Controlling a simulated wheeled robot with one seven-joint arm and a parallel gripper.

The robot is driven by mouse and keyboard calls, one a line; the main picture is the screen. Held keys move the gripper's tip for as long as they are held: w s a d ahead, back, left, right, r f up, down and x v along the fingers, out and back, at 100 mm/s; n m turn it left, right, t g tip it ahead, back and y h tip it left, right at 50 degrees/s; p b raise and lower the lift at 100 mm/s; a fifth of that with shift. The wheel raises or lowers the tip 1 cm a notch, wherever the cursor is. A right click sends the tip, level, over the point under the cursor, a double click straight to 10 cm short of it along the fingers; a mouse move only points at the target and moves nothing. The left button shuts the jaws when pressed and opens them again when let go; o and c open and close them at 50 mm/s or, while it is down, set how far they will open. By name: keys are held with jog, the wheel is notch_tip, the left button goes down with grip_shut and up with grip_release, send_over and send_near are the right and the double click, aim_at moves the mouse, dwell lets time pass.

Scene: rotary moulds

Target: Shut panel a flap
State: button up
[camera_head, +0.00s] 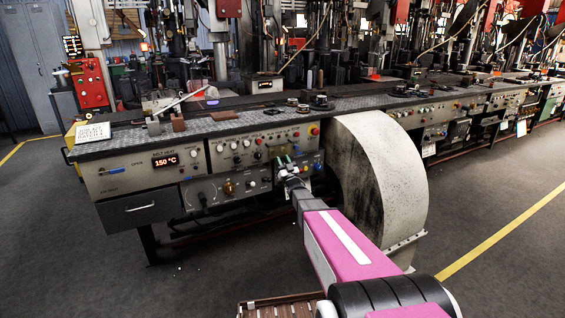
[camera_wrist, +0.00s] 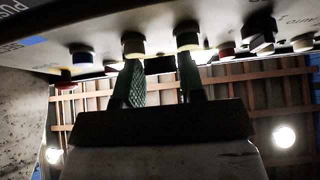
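My gripper (camera_head: 285,160) is at the control panel (camera_head: 238,153) on the bench front, beside the big round grey housing. In the wrist view the two green-padded fingers of my gripper (camera_wrist: 160,72) stand apart with nothing seen between them. Their tips are close to knobs and buttons along the panel (camera_wrist: 220,15); I cannot tell whether they touch. The panel has several coloured buttons and a lower row of controls. I cannot make out for sure which part is the panel a flap, or whether it stands open. My arm and gripper hide part of the panel's right end.
The round grey housing (camera_head: 388,180) stands close to the right of my gripper and arm. Open floor (camera_head: 60,240) lies in front of the bench.

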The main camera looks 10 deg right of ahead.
jog(key=o, duration=0.3)
jog(key=v, duration=1)
jog(key=shift+s+d+f, duration=0.15)
jog(key=shift+s+f, duration=0.05)
jog(key=shift+s, duration=0.1)
jog(key=s+d+f+m+g+h, duration=0.1)
jog(key=s+f+m+g+h, duration=0.3)
jog(key=s+f+g+h, duration=0.7)
jog(key=s+a+r+g+y, duration=0.1)
jog(key=s+g, duration=0.3)
jog(key=s, duration=0.2)
jog(key=s+a+r+g+y, duration=0.1)
jog(key=s+g, duration=0.3)
jog(key=s, duration=0.3)
jog(key=s+a+r+g+y, duration=0.1)
jog(key=s+g, duration=0.3)
jog(key=s, duration=0.2)
jog(key=shift+s+a+r, duration=0.1)
jog(key=shift+s+r, duration=0.05)
jog(key=shift+s, duration=0.1)
